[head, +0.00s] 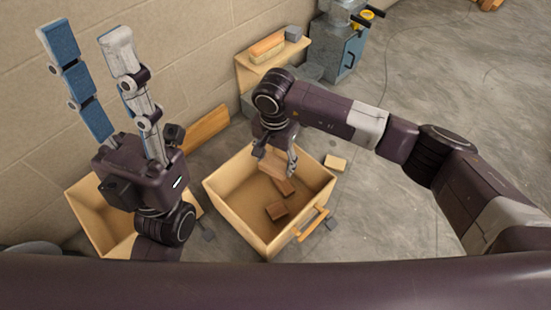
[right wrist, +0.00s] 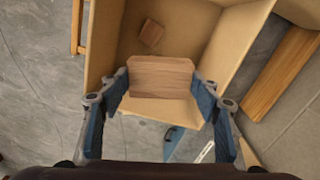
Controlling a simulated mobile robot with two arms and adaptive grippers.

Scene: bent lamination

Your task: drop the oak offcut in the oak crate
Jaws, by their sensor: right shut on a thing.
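My right gripper (head: 275,165) reaches down over the middle light-wood crate (head: 232,219). It is shut on a brown wood block, taken as the oak offcut (head: 284,185). In the right wrist view the block (right wrist: 160,77) lies between the two blue-padded fingers (right wrist: 160,90), level across them, over the crate (right wrist: 215,60). Another brown block (head: 277,211) lies on the crate floor and also shows in the right wrist view (right wrist: 151,33). The held block's height above the floor is hard to tell. My left gripper (head: 84,35) is raised at the left, open and empty.
A second crate (head: 82,208) stands at the left, partly behind my left arm. A plank (head: 206,129) leans by the wall. A shelf (head: 243,75) and a blue machine (head: 347,51) stand behind. A pale block (head: 335,162) lies on the floor. The right floor is mostly clear.

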